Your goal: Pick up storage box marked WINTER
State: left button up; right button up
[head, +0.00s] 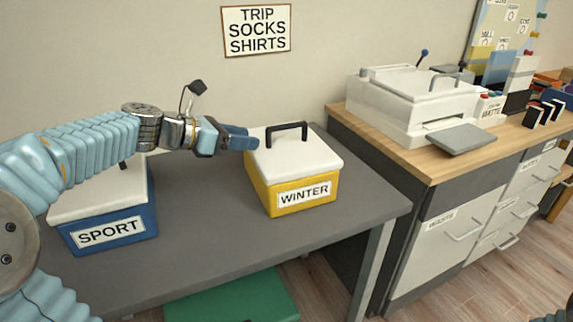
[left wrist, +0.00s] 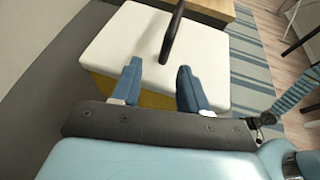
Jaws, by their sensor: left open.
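The storage box marked WINTER (head: 292,181) is yellow with a white lid and a black handle (head: 287,132) on top. It stands upright on the grey table. My left gripper (head: 250,141) is open at the left edge of the lid, pointing toward the handle. In the left wrist view its two blue fingers (left wrist: 160,85) are apart with nothing between them. The white lid (left wrist: 120,47) lies beyond and under them, and the dark handle (left wrist: 173,32) is ahead of the fingertips. I cannot tell whether the fingers touch the lid. My right gripper is not in view.
A blue box marked SPORT (head: 110,233) stands on the grey table (head: 215,245), partly behind my left arm. A printer (head: 410,105) sits on the wooden-topped cabinet to the right. A green box (head: 235,300) is below the table. The table front between the boxes is clear.

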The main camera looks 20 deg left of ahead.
aim_at(264, 149)
pick_arm(q)
jog(key=x, duration=0.4)
jog(key=shift+s+d+r, duration=0.1)
jog(key=shift+d+r, duration=0.15)
jog(key=shift+d, duration=0.1)
jog(key=shift+w+d+f, duration=0.2)
jog(key=shift+w+d, duration=0.05)
jog(key=shift+w, duration=0.2)
grip_shut()
jog(key=shift+r, duration=0.15)
dwell(0.5)
